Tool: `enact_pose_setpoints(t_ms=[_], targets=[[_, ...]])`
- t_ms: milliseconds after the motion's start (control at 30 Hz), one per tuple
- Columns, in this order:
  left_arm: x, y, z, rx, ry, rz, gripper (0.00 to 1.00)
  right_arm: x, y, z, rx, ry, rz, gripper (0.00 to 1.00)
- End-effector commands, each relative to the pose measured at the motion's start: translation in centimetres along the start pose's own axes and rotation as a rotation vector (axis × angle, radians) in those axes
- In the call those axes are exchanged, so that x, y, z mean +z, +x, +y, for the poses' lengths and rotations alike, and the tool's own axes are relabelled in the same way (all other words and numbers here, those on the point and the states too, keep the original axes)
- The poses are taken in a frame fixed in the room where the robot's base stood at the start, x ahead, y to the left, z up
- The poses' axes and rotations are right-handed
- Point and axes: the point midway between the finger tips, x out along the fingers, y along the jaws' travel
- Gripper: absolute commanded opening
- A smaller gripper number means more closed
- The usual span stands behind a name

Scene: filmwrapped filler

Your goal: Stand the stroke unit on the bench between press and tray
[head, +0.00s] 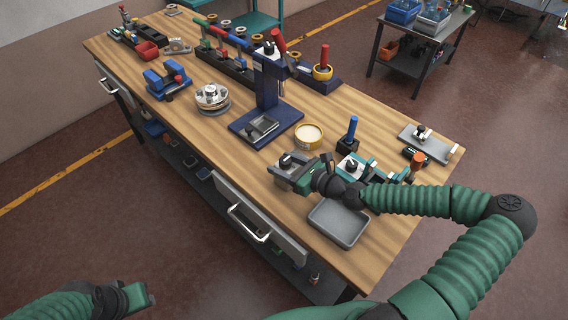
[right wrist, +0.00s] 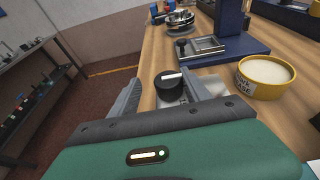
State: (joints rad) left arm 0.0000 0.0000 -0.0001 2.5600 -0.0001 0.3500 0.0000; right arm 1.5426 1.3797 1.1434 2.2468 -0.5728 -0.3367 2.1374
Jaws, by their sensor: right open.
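A small unit with a black round knob and a white pointer, which I take as the stroke unit (head: 286,160), is on the bench between the blue press (head: 267,90) and the grey tray (head: 340,222). My right gripper (head: 284,174) is open, with its fingers on either side of this unit. In the right wrist view the unit's knob (right wrist: 170,86) shows upright between the two fingertips; its lower part is largely hidden. My left gripper (head: 140,298) is low at the left, away from the bench; its fingers are unclear.
A yellow-rimmed tin (head: 308,136) stands beside the press base and right of my right gripper in the wrist view. A blue-handled tool (head: 350,132) and teal fixtures (head: 378,170) stand behind my right wrist. Bare wood lies left of the gripper.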

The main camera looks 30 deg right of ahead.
Motion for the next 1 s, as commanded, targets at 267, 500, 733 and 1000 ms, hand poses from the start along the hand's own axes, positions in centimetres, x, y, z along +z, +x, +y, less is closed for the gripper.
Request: enact_pose_setpoints(t_ms=[267, 500, 733, 1000], targets=[[0.0, 0.0, 0.0, 0.000, 0.000, 0.000, 0.36, 0.0, -0.1, -0.2, 0.000, 0.002, -0.002, 0.55], [0.1, 0.3, 0.0, 0.000, 0.000, 0.000, 0.36, -0.1, -2.5, -0.2, -0.004, 0.003, -0.003, 0.55], [0.1, 0.5, 0.0, 0.000, 0.000, 0.000, 0.36, 0.0, -8.4, -0.2, -0.007, 0.003, -0.003, 0.55], [0.1, 0.5, 0.0, 0.000, 0.000, 0.000, 0.36, 0.0, -12.0, -0.2, -0.001, 0.002, -0.002, 0.55]])
